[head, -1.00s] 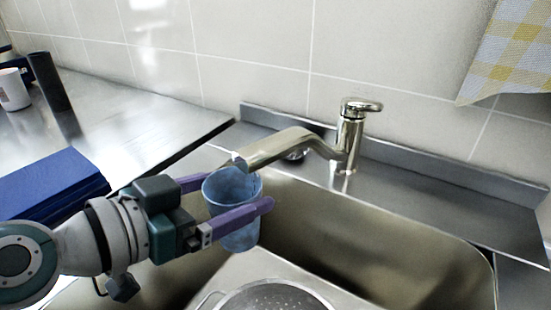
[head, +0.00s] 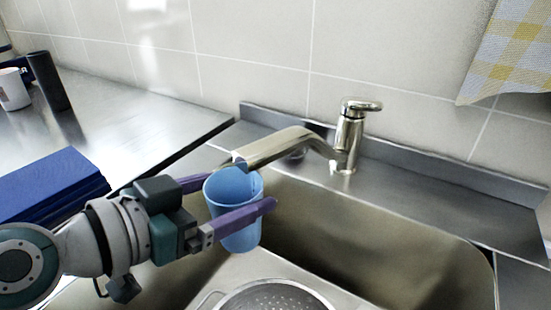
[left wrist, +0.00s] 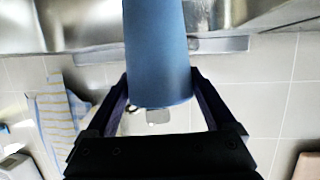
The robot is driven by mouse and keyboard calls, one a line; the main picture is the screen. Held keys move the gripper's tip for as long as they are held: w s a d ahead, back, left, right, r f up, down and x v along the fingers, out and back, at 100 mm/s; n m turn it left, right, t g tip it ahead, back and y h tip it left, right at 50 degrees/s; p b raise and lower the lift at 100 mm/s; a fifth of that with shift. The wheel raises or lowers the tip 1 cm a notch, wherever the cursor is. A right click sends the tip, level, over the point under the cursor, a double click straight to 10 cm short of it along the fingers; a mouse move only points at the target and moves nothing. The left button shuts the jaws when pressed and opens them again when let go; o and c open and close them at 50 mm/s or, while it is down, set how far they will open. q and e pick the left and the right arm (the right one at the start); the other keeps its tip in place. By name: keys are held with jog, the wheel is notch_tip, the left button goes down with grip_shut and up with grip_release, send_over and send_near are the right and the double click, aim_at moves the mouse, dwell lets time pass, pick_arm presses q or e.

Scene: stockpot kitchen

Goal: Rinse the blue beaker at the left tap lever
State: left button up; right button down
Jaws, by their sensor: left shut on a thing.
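The blue beaker (head: 240,233) is upright in the head view, under the end of the tap spout. My left gripper (head: 235,198) is shut on it, with one purple finger on either side. The left wrist view shows the beaker (left wrist: 158,55) between the same fingers (left wrist: 160,92). The chrome tap (head: 348,135) stands behind the sink, with its spout (head: 275,147) reaching left over the beaker's mouth. Its lever (head: 362,104) is on top and points right. No stream of water shows clearly. My right gripper is in neither view.
A metal colander (head: 275,297) sits in the steel sink (head: 400,240) below the beaker. A blue box (head: 50,185) lies at the left, with a white mug (head: 13,90) and a dark cylinder (head: 49,82) behind. A checked towel (head: 510,55) hangs at the upper right.

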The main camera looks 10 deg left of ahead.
aim_at(213, 213)
pick_arm(q)
jog(key=shift+a, duration=0.15)
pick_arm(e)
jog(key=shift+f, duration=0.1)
pick_arm(q)
jog(key=shift+s+a+b, duration=0.15)
jog(key=shift+s+a, duration=0.3)
jog(key=shift+s, duration=0.4)
jog(key=shift+s+a+b, duration=0.1)
jog(key=shift+s+a, duration=0.3)
jog(key=shift+s, duration=0.5)
jog(key=shift+s+a+b, duration=0.15)
jog(key=shift+s+a, duration=0.3)
jog(key=shift+s, duration=0.4)
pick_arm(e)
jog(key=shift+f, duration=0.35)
pick_arm(q)
jog(key=shift+s+a, duration=0.2)
jog(key=shift+s, duration=0.3)
jog(key=shift+s+a, duration=0.2)
jog(key=shift+s, duration=0.3)
